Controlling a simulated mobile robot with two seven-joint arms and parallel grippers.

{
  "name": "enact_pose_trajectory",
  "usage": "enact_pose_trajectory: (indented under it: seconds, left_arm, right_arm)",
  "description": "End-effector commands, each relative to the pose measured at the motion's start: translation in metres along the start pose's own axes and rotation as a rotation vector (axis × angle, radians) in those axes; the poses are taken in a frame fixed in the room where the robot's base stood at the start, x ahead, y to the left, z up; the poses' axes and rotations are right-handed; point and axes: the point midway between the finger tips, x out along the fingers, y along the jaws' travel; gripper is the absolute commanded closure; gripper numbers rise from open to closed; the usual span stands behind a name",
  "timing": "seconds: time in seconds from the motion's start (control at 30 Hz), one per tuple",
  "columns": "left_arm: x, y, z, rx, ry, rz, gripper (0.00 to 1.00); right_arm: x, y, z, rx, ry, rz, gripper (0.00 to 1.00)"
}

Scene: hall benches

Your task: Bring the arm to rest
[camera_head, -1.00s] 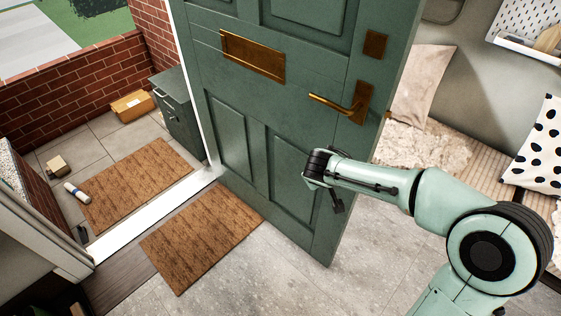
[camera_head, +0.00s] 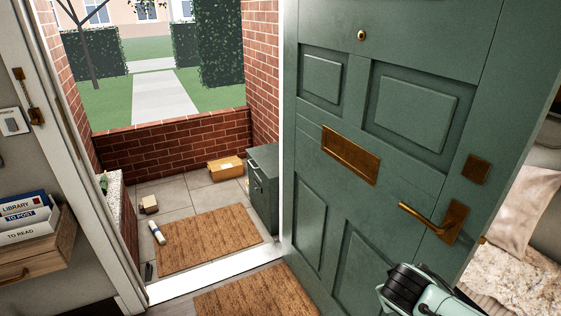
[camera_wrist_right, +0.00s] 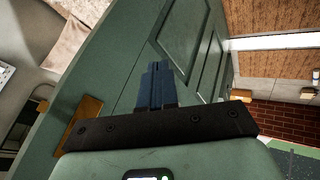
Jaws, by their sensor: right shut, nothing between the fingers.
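My right arm shows at the bottom right of the head view, in front of the open green door (camera_head: 408,110). Its dark wrist end is partly cut off by the lower picture edge. In the right wrist view, the blue-grey fingers of my right gripper (camera_wrist_right: 157,70) are together with nothing between them. The door panel lies beyond the fingers; I cannot tell the exact gap. The brass lever handle (camera_head: 430,219) is above the arm in the head view. My left gripper is not in view.
The doorway stands open onto a porch with a doormat (camera_head: 208,240), a parcel (camera_head: 226,168), a small box (camera_head: 149,204), a rolled paper (camera_head: 157,233) and a green cabinet (camera_head: 264,205). An inner mat (camera_head: 250,298) lies before the sill. A letter rack (camera_head: 30,238) is at the left.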

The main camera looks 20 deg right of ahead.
Motion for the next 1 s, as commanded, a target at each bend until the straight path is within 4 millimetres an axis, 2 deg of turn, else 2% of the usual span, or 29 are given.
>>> enact_pose_trajectory:
  seconds: [0.07, 0.17, 0.27, 0.3, 0.37, 0.4, 0.5, 0.6, 0.7, 0.83, 1.0]
  left_arm:
    - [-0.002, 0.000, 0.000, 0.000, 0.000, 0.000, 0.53]
    - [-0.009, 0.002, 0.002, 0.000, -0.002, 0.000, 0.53]
    - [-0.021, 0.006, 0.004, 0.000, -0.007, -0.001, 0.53]
    - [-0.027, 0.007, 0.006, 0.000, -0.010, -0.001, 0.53]
    - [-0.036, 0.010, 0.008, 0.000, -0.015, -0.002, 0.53]
    - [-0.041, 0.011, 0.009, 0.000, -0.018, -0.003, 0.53]
    - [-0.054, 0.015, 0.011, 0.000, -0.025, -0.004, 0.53]
    - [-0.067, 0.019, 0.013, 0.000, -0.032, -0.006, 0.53]
    - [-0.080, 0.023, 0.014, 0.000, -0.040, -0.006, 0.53]
    - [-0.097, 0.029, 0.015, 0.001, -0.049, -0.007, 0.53]
    - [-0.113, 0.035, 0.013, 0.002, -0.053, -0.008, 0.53]
  right_arm:
    - [0.002, -0.006, 0.000, -0.013, -0.006, -0.011, 1.00]
    - [0.011, -0.032, 0.001, -0.066, -0.038, -0.064, 1.00]
    - [0.029, -0.083, 0.010, -0.150, -0.099, -0.176, 1.00]
    - [0.038, -0.107, 0.018, -0.181, -0.133, -0.234, 1.00]
    - [0.051, -0.143, 0.034, -0.214, -0.185, -0.325, 1.00]
    - [0.058, -0.166, 0.047, -0.226, -0.221, -0.385, 1.00]
    - [0.073, -0.215, 0.084, -0.226, -0.310, -0.521, 1.00]
    - [0.082, -0.256, 0.125, -0.183, -0.394, -0.633, 1.00]
    - [0.086, -0.287, 0.166, -0.107, -0.473, -0.713, 1.00]
    - [0.084, -0.313, 0.217, 0.009, -0.561, -0.757, 1.00]
    - [0.078, -0.326, 0.266, 0.123, -0.636, -0.740, 1.00]
